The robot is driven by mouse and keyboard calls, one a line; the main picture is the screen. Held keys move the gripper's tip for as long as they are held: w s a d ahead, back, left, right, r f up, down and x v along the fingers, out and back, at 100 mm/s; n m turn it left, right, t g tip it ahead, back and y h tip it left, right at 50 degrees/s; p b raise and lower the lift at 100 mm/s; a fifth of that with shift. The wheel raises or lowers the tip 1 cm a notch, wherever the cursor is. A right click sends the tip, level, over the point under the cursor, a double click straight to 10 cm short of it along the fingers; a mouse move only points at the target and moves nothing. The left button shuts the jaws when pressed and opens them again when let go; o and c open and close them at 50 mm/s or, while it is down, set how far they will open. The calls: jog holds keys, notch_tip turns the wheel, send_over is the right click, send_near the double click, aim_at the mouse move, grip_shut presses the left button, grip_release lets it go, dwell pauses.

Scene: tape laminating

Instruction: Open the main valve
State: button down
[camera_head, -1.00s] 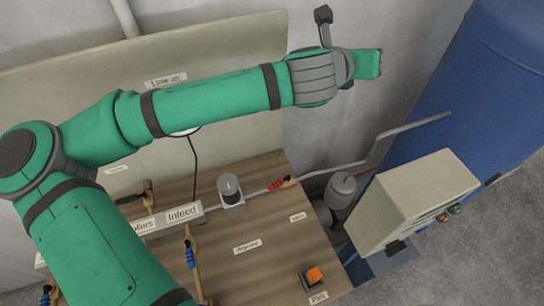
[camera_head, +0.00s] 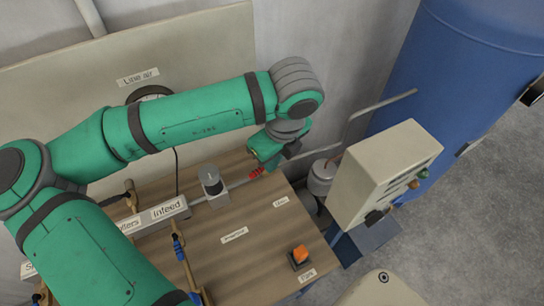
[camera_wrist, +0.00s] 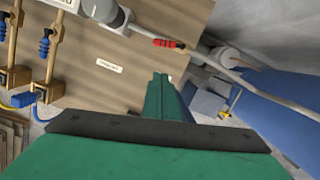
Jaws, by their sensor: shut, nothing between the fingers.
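A valve with a red handle (camera_head: 256,173) sits on the grey air pipe at the back edge of the wooden board. Its handle lies along the pipe. It also shows in the wrist view (camera_wrist: 168,43), near the top centre. A small label (camera_head: 281,201) lies near it, too small to read, so I cannot confirm that this is the main valve. My gripper (camera_head: 270,163) is shut and empty, pointing down close to the red handle in the head view. In the wrist view my gripper (camera_wrist: 160,77) appears apart from the handle, which lies beyond its tips.
A grey cylindrical knob (camera_head: 211,180) stands on the pipe left of the red handle. Blue-handled valves (camera_head: 179,247) and the Infeed block are farther left. An orange switch (camera_head: 301,253) is at the front right. A beige control box (camera_head: 375,175) and blue tank (camera_head: 455,90) stand right.

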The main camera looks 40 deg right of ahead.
send_near(257, 172)
jog(key=s+f, duration=0.4)
jog(key=w+f, duration=0.1)
jog(key=w, duration=0.1)
jog(key=w+f, duration=0.1)
jog(key=shift+w+f, duration=0.25)
jog(key=shift+w, duration=0.1)
